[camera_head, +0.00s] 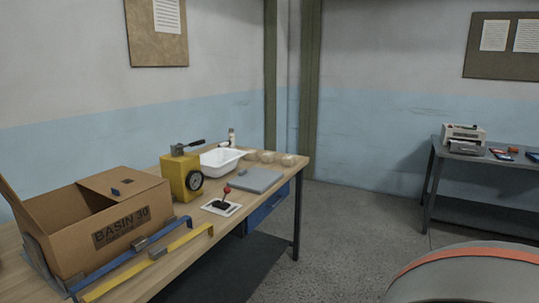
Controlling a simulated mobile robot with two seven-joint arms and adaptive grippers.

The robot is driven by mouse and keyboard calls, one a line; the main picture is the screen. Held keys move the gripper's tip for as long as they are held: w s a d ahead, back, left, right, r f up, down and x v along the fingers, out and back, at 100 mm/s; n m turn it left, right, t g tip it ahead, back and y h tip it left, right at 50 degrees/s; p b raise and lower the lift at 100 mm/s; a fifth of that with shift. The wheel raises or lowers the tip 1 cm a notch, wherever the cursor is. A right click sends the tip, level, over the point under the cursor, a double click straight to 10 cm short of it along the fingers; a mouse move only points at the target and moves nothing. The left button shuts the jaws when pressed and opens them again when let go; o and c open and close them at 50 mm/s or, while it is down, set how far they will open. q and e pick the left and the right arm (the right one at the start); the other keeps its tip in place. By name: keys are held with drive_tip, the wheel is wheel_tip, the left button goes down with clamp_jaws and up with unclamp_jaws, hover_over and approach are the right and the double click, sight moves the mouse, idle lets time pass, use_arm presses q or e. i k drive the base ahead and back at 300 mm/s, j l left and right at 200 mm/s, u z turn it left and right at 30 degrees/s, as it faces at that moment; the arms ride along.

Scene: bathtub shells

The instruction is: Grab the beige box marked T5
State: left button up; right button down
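A beige boxy item (463,135) stands on the dark side table at the right. Its front has dark parts, and no T5 marking can be read at this size. A brown open cardboard box (125,233) on the wooden workbench at the left reads "BASIN 30", with a smaller line below that I cannot read clearly. Neither of my grippers shows in the head view.
The wooden workbench (158,279) holds a yellow gauge device (180,178), a white basin (222,160), a grey flat plate (258,180) and yellow and blue bars. A rounded grey shape with an orange band (470,254) fills the lower right. Grey floor (340,240) is clear between.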

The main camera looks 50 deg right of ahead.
sight(253, 154)
drive_tip(key=i+l, duration=0.2)
drive_tip(key=l, duration=0.4)
drive_tip(key=i+l+z, duration=0.1)
drive_tip(key=l, duration=0.5)
drive_tip(key=i+l+z, duration=0.1)
drive_tip(key=i+l, duration=0.15)
drive_tip(key=l, duration=0.35)
drive_tip(key=i+l, duration=0.25)
drive_tip(key=l, duration=0.3)
drive_tip(key=i+l+z, duration=0.1)
drive_tip(key=l, duration=0.5)
drive_tip(key=i+l, duration=0.35)
drive_tip(key=l, duration=0.2)
drive_tip(key=i+l+z, duration=0.1)
drive_tip(key=i+l, duration=0.15)
drive_tip(key=l, duration=0.3)
drive_tip(key=i+l+z, duration=0.1)
drive_tip(key=i+l, duration=0.15)
drive_tip(key=l, duration=0.3)
